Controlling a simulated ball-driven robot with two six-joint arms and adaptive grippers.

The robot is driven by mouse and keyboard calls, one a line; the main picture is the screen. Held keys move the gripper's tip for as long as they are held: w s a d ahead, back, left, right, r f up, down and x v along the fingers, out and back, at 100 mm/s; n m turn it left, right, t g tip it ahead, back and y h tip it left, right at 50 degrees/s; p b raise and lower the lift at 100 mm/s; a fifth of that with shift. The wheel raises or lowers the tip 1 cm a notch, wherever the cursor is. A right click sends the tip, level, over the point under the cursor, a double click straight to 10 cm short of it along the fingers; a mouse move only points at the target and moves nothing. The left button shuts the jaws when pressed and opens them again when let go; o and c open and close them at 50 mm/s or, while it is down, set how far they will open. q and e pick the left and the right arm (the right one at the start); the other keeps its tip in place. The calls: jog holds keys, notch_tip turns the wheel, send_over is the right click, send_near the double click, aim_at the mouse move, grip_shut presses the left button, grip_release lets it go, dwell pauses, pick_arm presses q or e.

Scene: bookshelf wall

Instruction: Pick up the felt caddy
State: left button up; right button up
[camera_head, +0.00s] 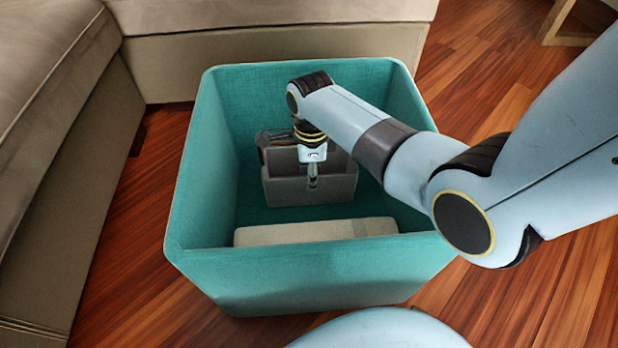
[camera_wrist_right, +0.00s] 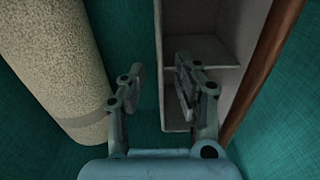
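The felt caddy (camera_head: 290,191) is a grey open box with compartments. It stands upright on the floor of a large teal bin (camera_head: 310,290). My right gripper (camera_head: 313,178) points down at the caddy's near side in the head view. In the right wrist view its fingers (camera_wrist_right: 158,82) are open. The caddy's pale wall edge (camera_wrist_right: 159,45) shows between them, with the right finger over a compartment and the left finger outside. I cannot tell whether either finger touches the wall. My left gripper is not in view.
A beige cylinder-like roll (camera_head: 315,232) lies in the bin in front of the caddy and shows left of the fingers in the right wrist view (camera_wrist_right: 50,60). A brown object (camera_head: 275,138) is behind the caddy. The bin's high walls surround the gripper. A sofa (camera_head: 270,45) stands behind.

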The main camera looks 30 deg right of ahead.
jog(key=shift+f, duration=0.25)
dwell(0.8)
grip_shut()
